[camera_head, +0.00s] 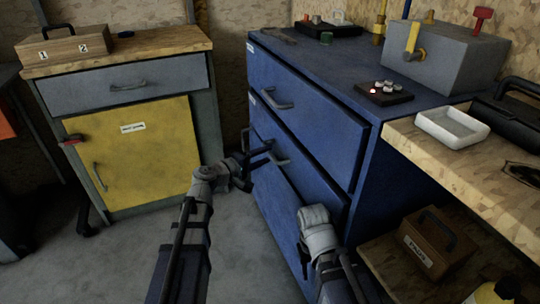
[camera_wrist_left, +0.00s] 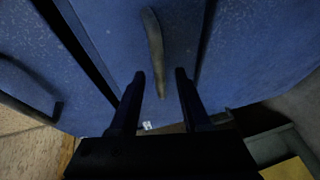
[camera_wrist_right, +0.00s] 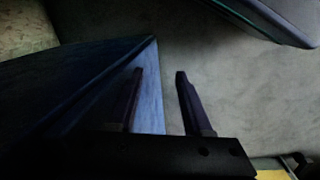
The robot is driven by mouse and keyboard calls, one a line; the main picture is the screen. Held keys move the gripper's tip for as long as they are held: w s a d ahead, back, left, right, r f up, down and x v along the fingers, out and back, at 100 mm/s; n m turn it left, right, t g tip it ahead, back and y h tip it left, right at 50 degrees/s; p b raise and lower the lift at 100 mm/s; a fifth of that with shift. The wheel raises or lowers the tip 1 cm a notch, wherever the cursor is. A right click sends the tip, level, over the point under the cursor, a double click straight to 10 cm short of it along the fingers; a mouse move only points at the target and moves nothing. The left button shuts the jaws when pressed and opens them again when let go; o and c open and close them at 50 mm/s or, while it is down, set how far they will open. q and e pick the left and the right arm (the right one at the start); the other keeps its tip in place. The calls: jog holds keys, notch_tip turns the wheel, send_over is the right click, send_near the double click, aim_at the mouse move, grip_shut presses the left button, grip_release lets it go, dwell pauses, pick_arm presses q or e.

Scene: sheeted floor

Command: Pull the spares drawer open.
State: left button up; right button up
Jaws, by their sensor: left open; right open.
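The blue cabinet (camera_head: 375,150) has stacked drawers with dark bar handles; its small front labels are too small to read, so I cannot tell which drawer is the spares drawer. My left gripper (camera_head: 267,154) is at the handle of the drawer below the top one (camera_head: 281,148). In the left wrist view, my left gripper (camera_wrist_left: 160,75) is open, with a bar handle (camera_wrist_left: 153,45) just ahead of and partly between its fingertips. Contact is not clear. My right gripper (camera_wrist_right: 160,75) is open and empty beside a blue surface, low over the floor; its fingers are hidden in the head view.
A yellow-door cabinet (camera_head: 140,155) with a grey drawer (camera_head: 125,84) stands at the left. A wooden bench (camera_head: 430,145) with a white tray (camera_head: 452,127) is at the right, above a wooden box (camera_head: 432,240). Grey floor (camera_head: 240,255) is clear between the cabinets.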

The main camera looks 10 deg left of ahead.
aim_at(270, 153)
pick_arm(q)
jog(key=shift+x, duration=1.5)
jog(key=shift+s, duration=0.1)
grip_shut()
